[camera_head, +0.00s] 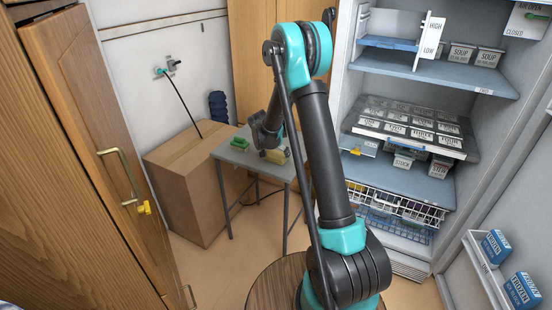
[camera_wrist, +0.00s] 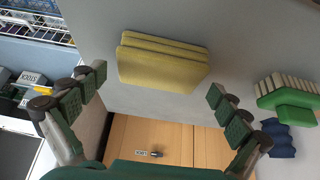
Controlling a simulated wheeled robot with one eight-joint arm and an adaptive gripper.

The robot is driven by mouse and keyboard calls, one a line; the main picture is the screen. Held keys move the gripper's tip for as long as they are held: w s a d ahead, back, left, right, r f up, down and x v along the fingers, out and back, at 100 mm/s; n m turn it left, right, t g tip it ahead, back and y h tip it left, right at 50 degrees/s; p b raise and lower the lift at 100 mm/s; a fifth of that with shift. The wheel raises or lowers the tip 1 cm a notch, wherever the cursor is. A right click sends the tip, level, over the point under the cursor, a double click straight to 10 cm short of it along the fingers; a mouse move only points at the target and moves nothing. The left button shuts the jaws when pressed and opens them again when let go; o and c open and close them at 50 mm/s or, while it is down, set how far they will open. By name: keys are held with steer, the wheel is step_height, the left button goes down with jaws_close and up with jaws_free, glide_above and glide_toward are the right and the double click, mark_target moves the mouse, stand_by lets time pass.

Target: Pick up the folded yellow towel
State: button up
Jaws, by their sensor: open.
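The folded yellow towel (camera_wrist: 162,62) lies on the small grey table (camera_wrist: 235,50) in the wrist view, stacked in layers, ahead of and between my finger pads. My gripper (camera_wrist: 150,115) is open and empty, with its two fingers apart on either side below the towel in the picture. In the head view the towel (camera_head: 276,156) is a small yellow shape on the grey table, partly hidden by my arm.
A green brush (camera_head: 239,143) lies on the table left of the towel; it also shows in the wrist view (camera_wrist: 287,97). A large cardboard box (camera_head: 185,175) stands left of the table. An open fridge (camera_head: 400,120) with shelves stands at the right.

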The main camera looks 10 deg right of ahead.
mark_target(276, 154)
steer(key=shift+x, duration=1)
steer(key=c, duration=1)
steer(key=shift+r, duration=0.1)
step_height(276, 154, up, 20)
